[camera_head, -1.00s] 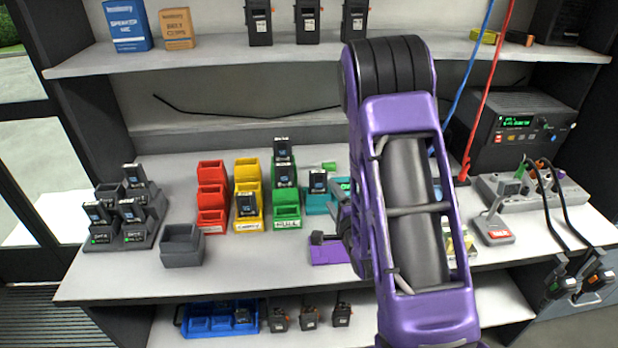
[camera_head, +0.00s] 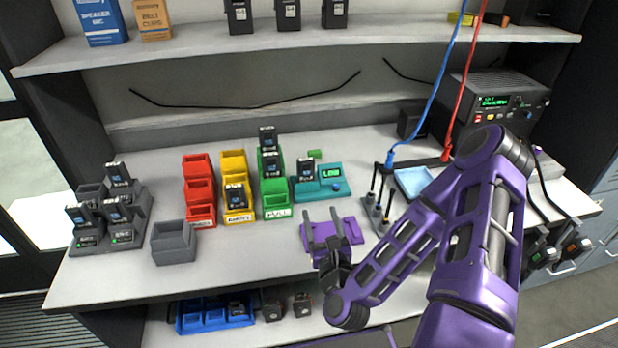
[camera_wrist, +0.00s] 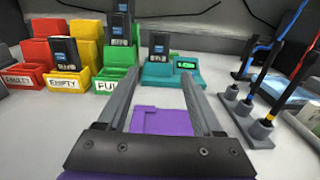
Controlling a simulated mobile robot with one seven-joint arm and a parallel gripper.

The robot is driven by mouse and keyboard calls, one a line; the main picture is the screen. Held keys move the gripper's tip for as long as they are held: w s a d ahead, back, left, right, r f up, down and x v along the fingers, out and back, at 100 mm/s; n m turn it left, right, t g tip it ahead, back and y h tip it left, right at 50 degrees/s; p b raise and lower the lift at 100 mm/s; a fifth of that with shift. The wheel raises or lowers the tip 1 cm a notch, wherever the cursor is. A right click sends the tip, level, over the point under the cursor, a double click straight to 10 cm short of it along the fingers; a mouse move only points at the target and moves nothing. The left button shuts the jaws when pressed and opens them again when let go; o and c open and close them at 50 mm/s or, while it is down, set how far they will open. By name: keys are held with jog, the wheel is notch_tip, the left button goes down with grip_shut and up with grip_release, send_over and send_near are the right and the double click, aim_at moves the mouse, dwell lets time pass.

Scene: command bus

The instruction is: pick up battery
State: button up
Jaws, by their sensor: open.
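My gripper (camera_head: 325,233) is open and empty over the purple plate (camera_head: 349,234) near the table's front. In the wrist view its two fingers (camera_wrist: 163,92) point toward the teal tester (camera_wrist: 186,70). A dark battery (camera_head: 306,169) stands in the left side of the teal tester, whose green screen reads LOW; this battery also shows in the wrist view (camera_wrist: 159,44). Other batteries stand in the green FULL bins (camera_head: 277,213) and the yellow bins (camera_head: 238,216). Several more batteries (camera_head: 116,212) sit in the dark charger rack at the left.
Empty-looking red bins (camera_head: 201,214) and a grey bin (camera_head: 174,243) stand left of the green bins. A tool stand (camera_head: 376,212) with upright probes and a blue pad (camera_head: 412,181) are right of the tester. Cables hang at the right. The front table strip is mostly clear.

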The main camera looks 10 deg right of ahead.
jog(key=shift+w+f+b, duration=0.2)
jog(key=shift+w+b, duration=0.55)
jog(key=shift+b, duration=0.35)
jog(key=shift+w+f+b, duration=0.15)
jog(key=shift+w+b, duration=0.6)
jog(key=shift+b, duration=0.35)
send_near(307, 171)
jog(key=shift+w+b, duration=0.45)
jog(key=shift+w, duration=3.45)
grip_shut()
